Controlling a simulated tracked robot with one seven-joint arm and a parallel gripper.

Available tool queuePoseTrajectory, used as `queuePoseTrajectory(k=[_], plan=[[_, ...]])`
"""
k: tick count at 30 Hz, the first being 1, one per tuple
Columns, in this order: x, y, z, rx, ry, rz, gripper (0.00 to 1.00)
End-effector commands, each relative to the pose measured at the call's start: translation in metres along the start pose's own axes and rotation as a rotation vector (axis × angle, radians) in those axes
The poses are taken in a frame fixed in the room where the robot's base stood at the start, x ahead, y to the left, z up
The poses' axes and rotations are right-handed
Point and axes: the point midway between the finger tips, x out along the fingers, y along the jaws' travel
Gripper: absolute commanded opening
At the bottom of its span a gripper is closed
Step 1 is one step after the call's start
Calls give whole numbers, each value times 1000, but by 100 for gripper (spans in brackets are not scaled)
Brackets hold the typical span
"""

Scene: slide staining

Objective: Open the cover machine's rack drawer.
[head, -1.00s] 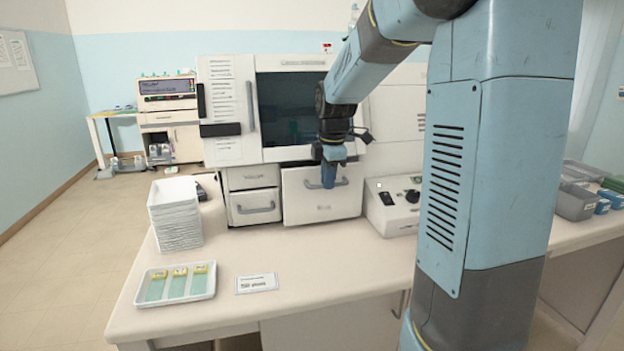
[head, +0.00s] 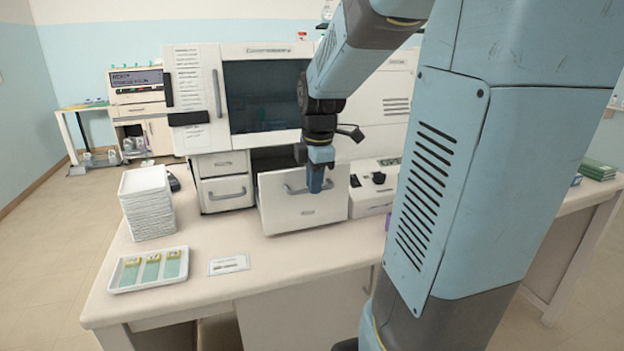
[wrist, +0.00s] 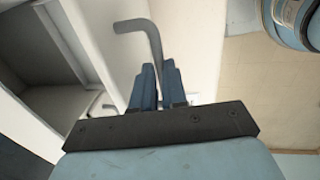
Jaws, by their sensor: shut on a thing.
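The cover machine (head: 268,50) stands at the back of the bench with a dark window in front. Its wide lower drawer (head: 335,208) is partly pulled out, with a dark gap behind its front panel. My gripper (head: 316,188) is at the drawer's grey bar handle (head: 294,191), near the handle's right part. In the wrist view my gripper (wrist: 158,75) has its blue fingers shut on the bent handle bar (wrist: 140,25). The drawer's front (wrist: 185,30) and its open inside (wrist: 45,45) show there too.
Two small drawers (head: 224,180) left of the wide one are shut. A stack of white trays (head: 147,205), a tray with slides (head: 122,282) and a label card (head: 229,264) lie on the bench to the left. A small device (head: 370,200) stands close right of the drawer.

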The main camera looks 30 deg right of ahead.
Motion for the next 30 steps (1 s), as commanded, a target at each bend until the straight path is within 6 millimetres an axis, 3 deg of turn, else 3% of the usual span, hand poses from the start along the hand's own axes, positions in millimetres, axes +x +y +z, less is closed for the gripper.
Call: queuePoseTrajectory(k=[6,7,14,23,30], plan=[[0,0,-5,-5,7,-2,0],[0,0,-5,-5,7,-2,15],[0,0,-2,-1,4,-1,37],[-2,0,0,1,2,0,38],[-31,1,0,0,2,4,38]])
